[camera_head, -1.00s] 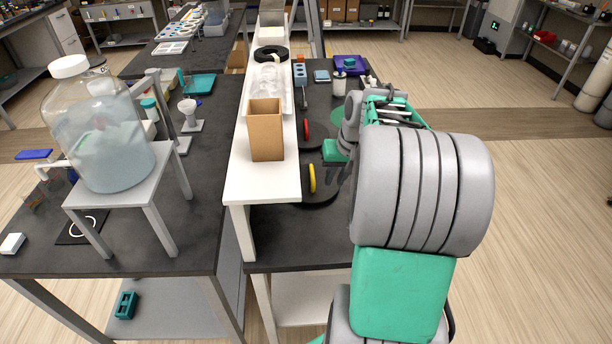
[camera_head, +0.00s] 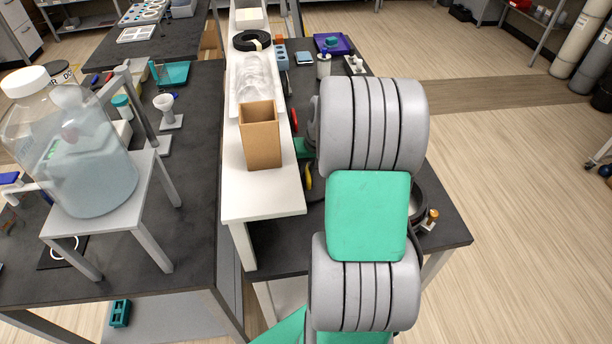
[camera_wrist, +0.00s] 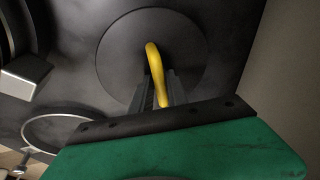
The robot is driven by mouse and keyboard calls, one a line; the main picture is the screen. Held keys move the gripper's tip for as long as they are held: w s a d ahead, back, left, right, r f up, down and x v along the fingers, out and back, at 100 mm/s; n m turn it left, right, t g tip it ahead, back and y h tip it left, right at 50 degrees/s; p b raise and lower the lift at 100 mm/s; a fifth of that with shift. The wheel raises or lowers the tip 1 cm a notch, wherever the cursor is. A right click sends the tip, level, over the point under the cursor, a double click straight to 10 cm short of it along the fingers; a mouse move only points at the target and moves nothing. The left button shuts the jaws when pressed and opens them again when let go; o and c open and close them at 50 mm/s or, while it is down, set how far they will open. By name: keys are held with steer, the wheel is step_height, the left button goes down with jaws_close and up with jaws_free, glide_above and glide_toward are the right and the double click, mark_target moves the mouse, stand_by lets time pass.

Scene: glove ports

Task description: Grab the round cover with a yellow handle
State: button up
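The round cover (camera_wrist: 190,62) is a flat dark disc with a curved yellow handle (camera_wrist: 153,60). It fills the upper middle of the wrist view. The fingers stand apart, and I see no clear contact with the handle. The cover appears to lie flat on the dark surface.
A red handle (camera_head: 294,120) shows farther back. A brown open box (camera_head: 262,140) stands on the white shelf (camera_head: 260,203) left of my arm. In the wrist view, a ring (camera_wrist: 60,131) and a grey block (camera_wrist: 25,76) lie left of the cover.

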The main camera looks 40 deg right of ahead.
jaws_close()
steer(key=shift+r, duration=0.1)
stand_by(1.3)
